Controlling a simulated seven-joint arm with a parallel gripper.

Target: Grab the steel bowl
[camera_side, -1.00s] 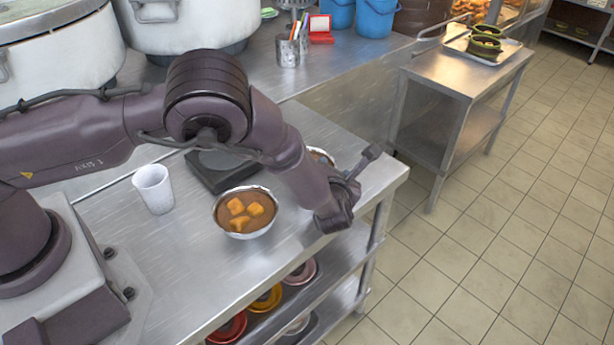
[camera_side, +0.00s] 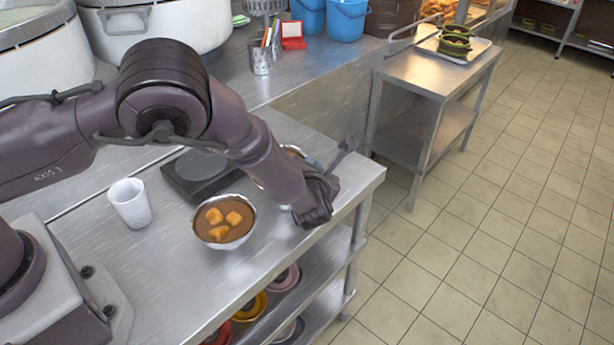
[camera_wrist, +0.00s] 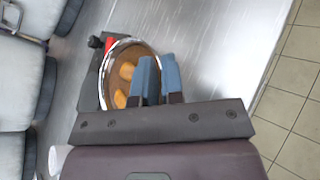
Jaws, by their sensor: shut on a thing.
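A steel bowl (camera_wrist: 118,62) of brown liquid with orange chunks shows in the wrist view. In the side view most of this bowl (camera_side: 293,150) is hidden behind my arm. My gripper (camera_wrist: 158,62) is shut on the bowl's right rim in the wrist view, with its blue fingers across the edge. In the side view my gripper (camera_side: 318,187) is over the right part of the counter. I cannot clearly see the gap under the bowl. Another steel bowl (camera_side: 223,222) with brown liquid and orange chunks stands on the counter, left of my gripper.
A black scale (camera_side: 200,175) and a white cup (camera_side: 130,203) stand on the steel counter (camera_side: 160,270). Large stockpots (camera_side: 150,25) stand at the back. Colored lids or bowls (camera_side: 250,307) lie on the shelf below. A side table (camera_side: 425,75) stands beyond a floor gap.

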